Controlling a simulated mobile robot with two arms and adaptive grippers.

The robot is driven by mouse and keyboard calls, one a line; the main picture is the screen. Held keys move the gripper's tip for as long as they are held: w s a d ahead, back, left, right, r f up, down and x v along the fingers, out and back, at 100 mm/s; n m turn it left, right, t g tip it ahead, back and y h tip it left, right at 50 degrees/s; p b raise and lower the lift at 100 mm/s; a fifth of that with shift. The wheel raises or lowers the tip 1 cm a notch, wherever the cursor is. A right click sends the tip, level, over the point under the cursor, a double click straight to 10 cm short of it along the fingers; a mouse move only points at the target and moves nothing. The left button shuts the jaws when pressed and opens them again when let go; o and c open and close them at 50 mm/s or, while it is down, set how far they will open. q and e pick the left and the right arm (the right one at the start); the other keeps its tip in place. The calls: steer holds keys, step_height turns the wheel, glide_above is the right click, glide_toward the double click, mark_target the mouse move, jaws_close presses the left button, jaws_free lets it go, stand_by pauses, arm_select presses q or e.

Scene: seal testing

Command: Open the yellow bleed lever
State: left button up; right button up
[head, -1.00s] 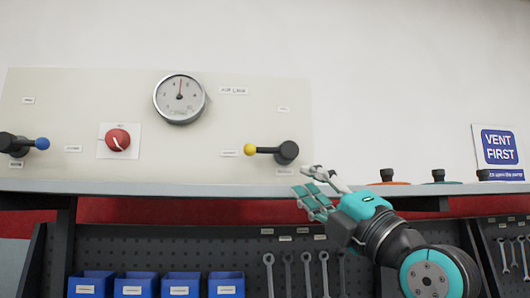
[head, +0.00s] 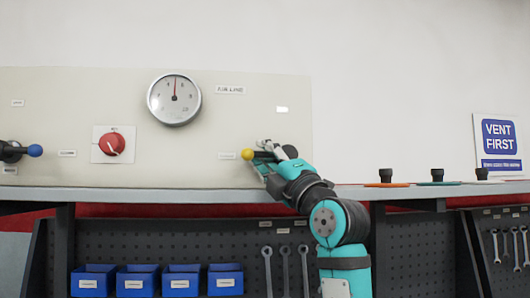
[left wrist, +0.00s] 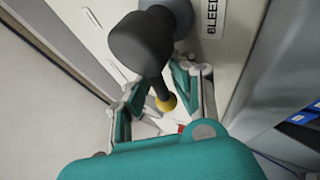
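The yellow bleed lever, a black arm with a yellow ball knob (head: 247,154), points left from its pivot on the cream panel (head: 235,120). My left gripper (head: 262,155) is at this lever and hides most of its arm and pivot. In the left wrist view the black lever and its yellow knob (left wrist: 166,103) reach down between my two fingers (left wrist: 160,85). The fingers stand apart on either side of the lever and do not look closed on it. A label reading BLEED (left wrist: 212,18) is beside the pivot. My right gripper is out of view.
The panel also has a pressure gauge (head: 174,99), a red knob (head: 112,144) and a blue-tipped lever (head: 34,150) at far left. A shelf edge (head: 150,195) runs below. Blue bins (head: 225,280) and wrenches hang lower. A VENT FIRST sign (head: 498,137) stands at right.

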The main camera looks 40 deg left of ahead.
arm_select(q)
steer(key=c, duration=0.4)
jaws_close()
